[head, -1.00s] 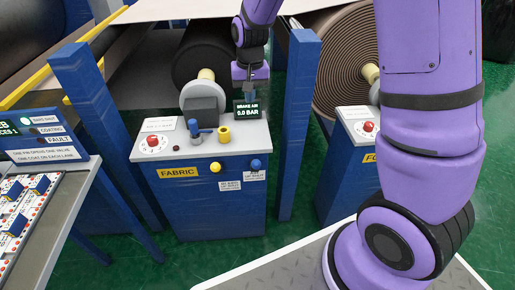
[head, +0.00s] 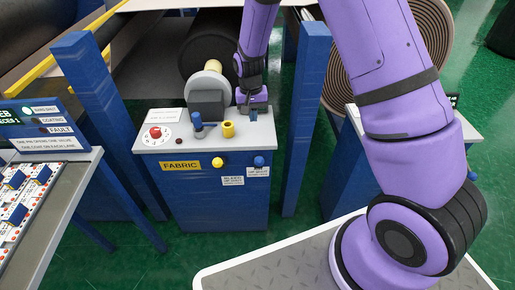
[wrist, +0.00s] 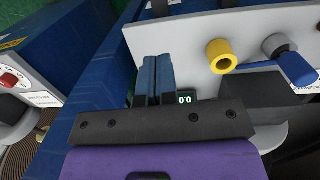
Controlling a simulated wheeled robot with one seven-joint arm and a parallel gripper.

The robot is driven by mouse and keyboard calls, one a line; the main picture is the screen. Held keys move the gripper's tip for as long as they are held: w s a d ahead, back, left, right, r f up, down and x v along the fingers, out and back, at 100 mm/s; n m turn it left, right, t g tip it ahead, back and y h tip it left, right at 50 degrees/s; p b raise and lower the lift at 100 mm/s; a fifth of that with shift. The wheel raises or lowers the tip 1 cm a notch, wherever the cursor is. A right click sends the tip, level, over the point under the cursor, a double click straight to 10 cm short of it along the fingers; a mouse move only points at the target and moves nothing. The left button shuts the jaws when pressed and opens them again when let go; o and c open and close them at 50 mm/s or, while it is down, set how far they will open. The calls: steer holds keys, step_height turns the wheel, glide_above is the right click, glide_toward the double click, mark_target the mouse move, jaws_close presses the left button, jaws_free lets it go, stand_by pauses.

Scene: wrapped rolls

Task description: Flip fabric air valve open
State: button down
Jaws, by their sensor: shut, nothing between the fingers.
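The FABRIC console (head: 185,190) is a blue cabinet with a light grey top. A blue lever on a grey hub (head: 197,124) stands on its top and seems to be the valve; it also shows at the right of the wrist view (wrist: 294,66). A yellow cylinder (head: 228,129) stands right of it, also in the wrist view (wrist: 221,56). My gripper (head: 253,115) is low over the right end of the top, apart from the lever. Its blue fingers (wrist: 154,75) are together and empty. The display (wrist: 185,98) reads 0.0 and is partly hidden.
A red button (head: 155,132) is on the top's left. Yellow (head: 218,162) and blue (head: 259,161) knobs are on the front. A dark block (head: 207,104) stands behind the lever. Blue posts (head: 303,120) flank the console. A second console stands right.

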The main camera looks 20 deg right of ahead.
mark_target(259, 163)
steer(key=shift+f, duration=0.1)
steer(key=s+f, duration=0.1)
steer(key=f, duration=0.3)
steer(key=s+f, duration=0.1)
steer(key=f, duration=0.3)
steer(key=s+f, duration=0.1)
steer(key=f, duration=0.3)
steer(key=shift+s+f, duration=0.2)
steer(key=shift+s, duration=0.2)
steer(key=shift+s, duration=0.1)
